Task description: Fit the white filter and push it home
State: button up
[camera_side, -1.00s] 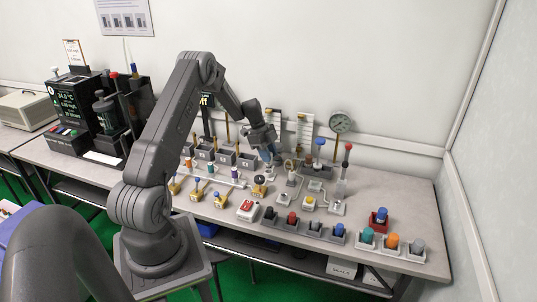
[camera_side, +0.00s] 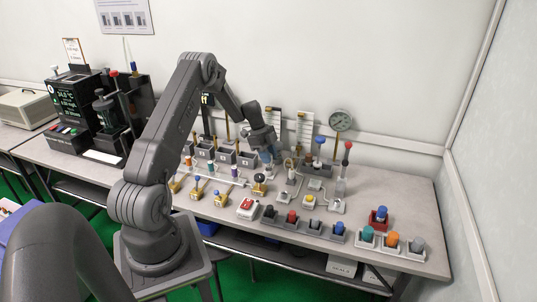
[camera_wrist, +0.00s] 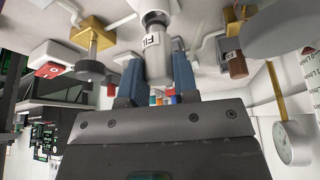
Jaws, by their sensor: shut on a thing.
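My gripper (camera_wrist: 157,66) has blue fingers and is shut on the white filter (camera_wrist: 154,44), a pale cylinder with a partly readable "FIL" label. The filter's far end meets a grey metal collar (camera_wrist: 155,17) at the top of the wrist view. I cannot tell how deep it sits there. In the side view my gripper (camera_side: 267,156) is low over the middle of the bench, among the pipe fittings. The filter is mostly hidden there by the gripper.
A round gauge (camera_side: 340,122) stands at the back wall. A red-knobbed rod (camera_side: 347,147) and a blue-knobbed rod (camera_side: 319,140) stand to the gripper's right. A black knob on a brass valve (camera_side: 259,178) is close in front.

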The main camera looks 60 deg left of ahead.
jog(key=shift+f, duration=1.15)
jog(key=o, duration=1)
jog(key=shift+r, duration=0.1)
jog(key=v, duration=1.4)
jog(key=w+d+r+n+y, duration=0.2)
jog(key=d+r, duration=0.7)
jog(key=d, duration=0.3)
jog(key=s+d+r+n+y, duration=0.1)
jog(key=s+d+r+n, duration=0.15)
jog(key=d, duration=0.35)
jog(key=s+d+r+n, duration=0.1)
jog(key=d+r, duration=0.3)
jog(key=d, duration=0.3)
jog(key=s+d+r+n+t+y, duration=0.1)
jog(key=s+d+n+t, duration=0.2)
jog(key=s+d, duration=1.2)
jog(key=s+n, duration=0.1)
jog(key=n, duration=0.2)
jog(key=shift+s+r, duration=0.15)
jog(key=shift+r, duration=0.05)
